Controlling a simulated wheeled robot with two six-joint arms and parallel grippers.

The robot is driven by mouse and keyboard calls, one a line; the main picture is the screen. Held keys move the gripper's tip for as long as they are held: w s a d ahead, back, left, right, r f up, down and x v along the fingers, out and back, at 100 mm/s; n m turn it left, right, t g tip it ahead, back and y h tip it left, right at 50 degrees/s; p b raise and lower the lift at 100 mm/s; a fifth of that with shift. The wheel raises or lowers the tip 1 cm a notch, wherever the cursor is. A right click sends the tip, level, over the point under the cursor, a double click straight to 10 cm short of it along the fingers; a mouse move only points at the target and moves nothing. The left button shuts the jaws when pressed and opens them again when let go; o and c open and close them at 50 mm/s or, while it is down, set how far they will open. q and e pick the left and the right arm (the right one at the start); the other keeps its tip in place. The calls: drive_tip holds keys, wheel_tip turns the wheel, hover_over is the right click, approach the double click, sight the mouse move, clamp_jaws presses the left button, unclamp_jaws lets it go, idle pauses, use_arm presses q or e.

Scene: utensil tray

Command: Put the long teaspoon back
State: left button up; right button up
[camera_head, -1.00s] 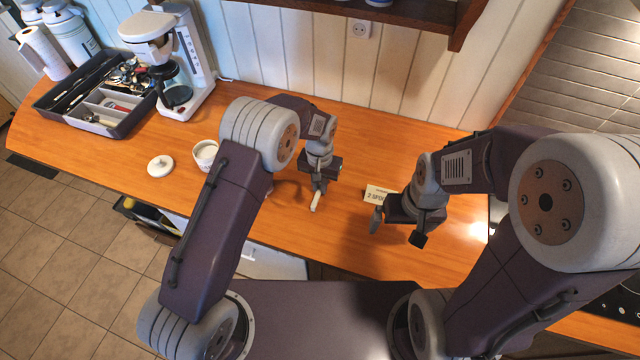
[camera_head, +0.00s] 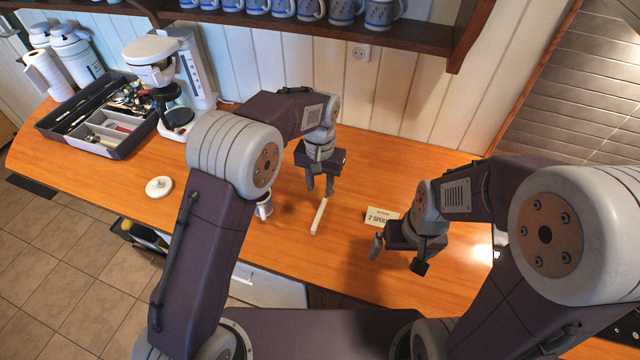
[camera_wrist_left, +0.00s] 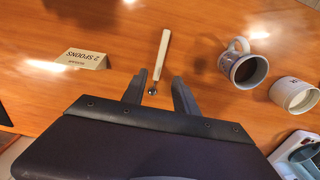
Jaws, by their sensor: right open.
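The long teaspoon (camera_head: 319,216) lies on the wooden counter, its pale handle showing in the head view. In the left wrist view the teaspoon (camera_wrist_left: 162,56) has its handle pointing away and its dark metal bowl near my fingers. My left gripper (camera_head: 319,188) is open and empty at the bowl end; the left wrist view shows the bowl between its fingertips (camera_wrist_left: 159,78). I cannot tell how high the fingers are above it. My right gripper (camera_head: 398,256) is open and empty at the right. The dark utensil tray (camera_head: 119,151) stands at the far left.
A card reading "2 SPOONS" (camera_head: 381,216) stands between my grippers. A mug (camera_wrist_left: 243,68) and a white cup (camera_wrist_left: 294,95) stand near the spoon. A shelf of mugs (camera_head: 380,37) overhangs the back.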

use_arm(q)
drive_tip(key=shift+r, duration=0.7)
drive_tip(key=s+a+f+n+t, duration=0.1)
drive_tip(key=s+a+f+n, duration=0.2)
drive_tip(key=s+a, duration=1.4)
drive_tip(key=shift+s+a+n, duration=0.15)
drive_tip(key=shift+s+n, duration=0.25)
drive_tip(key=shift+s, duration=0.1)
drive_tip(key=shift+s, duration=0.1)
